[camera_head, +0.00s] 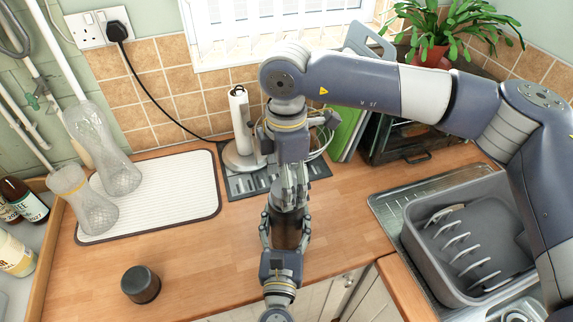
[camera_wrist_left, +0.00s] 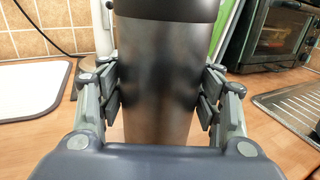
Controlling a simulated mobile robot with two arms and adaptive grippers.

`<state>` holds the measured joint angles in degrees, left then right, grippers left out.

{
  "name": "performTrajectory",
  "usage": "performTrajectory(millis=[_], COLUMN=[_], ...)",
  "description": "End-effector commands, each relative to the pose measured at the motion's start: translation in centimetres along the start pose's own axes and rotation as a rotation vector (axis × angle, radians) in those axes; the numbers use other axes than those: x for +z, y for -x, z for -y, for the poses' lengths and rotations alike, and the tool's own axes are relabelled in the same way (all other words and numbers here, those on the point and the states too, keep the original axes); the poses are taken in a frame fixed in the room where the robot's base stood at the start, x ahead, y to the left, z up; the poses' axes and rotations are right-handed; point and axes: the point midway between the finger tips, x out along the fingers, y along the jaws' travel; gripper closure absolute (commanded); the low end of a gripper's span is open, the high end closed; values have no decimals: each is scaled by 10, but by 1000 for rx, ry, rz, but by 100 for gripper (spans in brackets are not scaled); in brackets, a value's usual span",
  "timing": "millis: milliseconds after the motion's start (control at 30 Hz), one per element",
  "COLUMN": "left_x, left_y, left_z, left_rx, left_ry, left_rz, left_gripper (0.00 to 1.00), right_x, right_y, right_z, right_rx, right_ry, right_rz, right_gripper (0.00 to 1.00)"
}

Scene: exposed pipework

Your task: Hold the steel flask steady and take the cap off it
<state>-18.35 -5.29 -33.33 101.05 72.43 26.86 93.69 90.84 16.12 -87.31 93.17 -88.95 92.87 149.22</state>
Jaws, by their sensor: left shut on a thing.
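The steel flask (camera_wrist_left: 158,85) stands upright in the left wrist view, with a dark cap or top band (camera_wrist_left: 166,10) cut off by the picture's upper edge. My left gripper (camera_wrist_left: 160,92) is shut on its body, one finger on each side. In the head view the flask (camera_head: 287,236) shows as a brownish strip between the fingers of my left gripper (camera_head: 286,226). My right gripper (camera_head: 290,194) points down over the flask's top and hides it. I cannot tell whether its fingers grip the cap.
A short dark round container (camera_head: 141,284) stands on the counter at left. A white ribbed mat (camera_head: 165,190), glass vessels (camera_head: 97,135) and a paper roll stand (camera_head: 240,125) are behind it. A grey dish tub (camera_head: 470,245) is at right.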

Motion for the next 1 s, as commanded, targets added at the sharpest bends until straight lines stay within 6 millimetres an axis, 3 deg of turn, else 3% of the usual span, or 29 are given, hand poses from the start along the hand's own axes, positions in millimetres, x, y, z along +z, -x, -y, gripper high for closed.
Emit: performTrajectory(millis=[167, 433, 667, 867, 1000], left_x=[0, 0, 0, 0, 0], left_y=[0, 0, 0, 0, 0], left_z=[0, 0, 0, 0, 0], left_rx=[1, 1, 1, 1, 1], left_ry=[-1, -1, -1, -1, -1], left_rz=[1, 1, 1, 1, 1], left_gripper=[100, 100, 100, 100, 100], right_x=[0, 0, 0, 0, 0], right_y=[-12, -14, -13, -14, -14], right_z=[0, 0, 0, 0, 0], right_rx=[1, 1, 1, 1, 0], right_ry=[1, 1, 1, 25, 184], right_rz=[0, 0, 0, 0, 1], right_gripper=[30, 30, 79, 80, 80])
